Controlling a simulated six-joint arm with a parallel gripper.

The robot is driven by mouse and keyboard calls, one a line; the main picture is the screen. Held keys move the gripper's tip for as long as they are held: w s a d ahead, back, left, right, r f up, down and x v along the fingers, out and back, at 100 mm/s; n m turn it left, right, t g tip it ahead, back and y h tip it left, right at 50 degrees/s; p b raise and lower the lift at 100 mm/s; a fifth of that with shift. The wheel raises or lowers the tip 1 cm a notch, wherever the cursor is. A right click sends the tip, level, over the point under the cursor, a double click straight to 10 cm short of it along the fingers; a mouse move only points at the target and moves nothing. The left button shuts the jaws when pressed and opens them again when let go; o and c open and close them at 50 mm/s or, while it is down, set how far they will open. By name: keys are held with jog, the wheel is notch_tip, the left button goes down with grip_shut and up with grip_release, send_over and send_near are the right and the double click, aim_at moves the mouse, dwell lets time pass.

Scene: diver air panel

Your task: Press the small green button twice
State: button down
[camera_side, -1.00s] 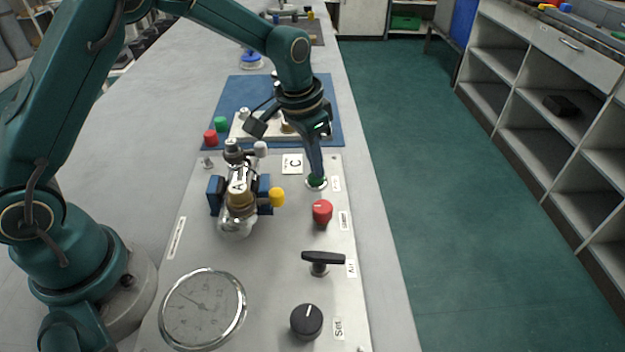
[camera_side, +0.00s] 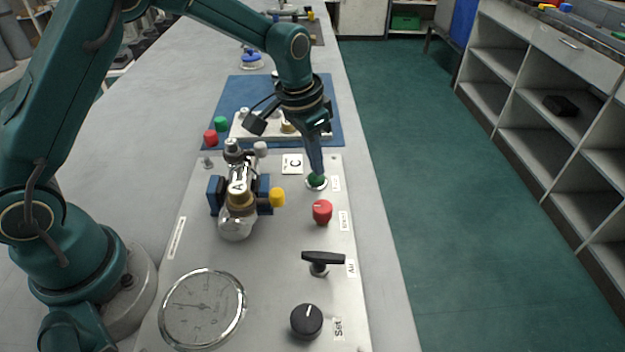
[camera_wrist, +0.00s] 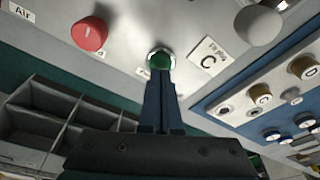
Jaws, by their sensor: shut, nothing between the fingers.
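The small green button (camera_side: 316,181) sits in a pale ring on the metal panel, above the red knob in the side view. It also shows in the wrist view (camera_wrist: 161,60), straight beyond my fingertips. My gripper (camera_side: 316,172) is shut and empty, pointing down with its tips at the button. The tips look to be on or very close to the green cap; I cannot tell whether they touch or press it.
A red knob (camera_side: 322,211), a black lever (camera_side: 322,258), a black Set knob (camera_side: 307,321) and a round gauge (camera_side: 203,309) are on the panel. A blue mat (camera_side: 232,95) lies behind.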

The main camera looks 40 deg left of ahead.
jog(key=shift+r, duration=2.95)
notch_tip(320, 180, up, 7)
jog(key=t, duration=0.2)
send_over(315, 176)
jog(key=s, duration=0.1)
jog(key=s+a+r+t, duration=0.1)
jog(key=s+a+r, duration=0.1)
jog(key=s+r, duration=0.45)
jog(key=s+f+n, duration=0.1)
jog(key=s+f, duration=0.2)
jog(key=s, duration=0.3)
jog(key=s+f+n, duration=0.2)
jog(key=s+f, duration=0.2)
jog(key=s, duration=0.3)
jog(key=shift+s+a+f+y, duration=0.25)
jog(key=shift+a+y, duration=0.05)
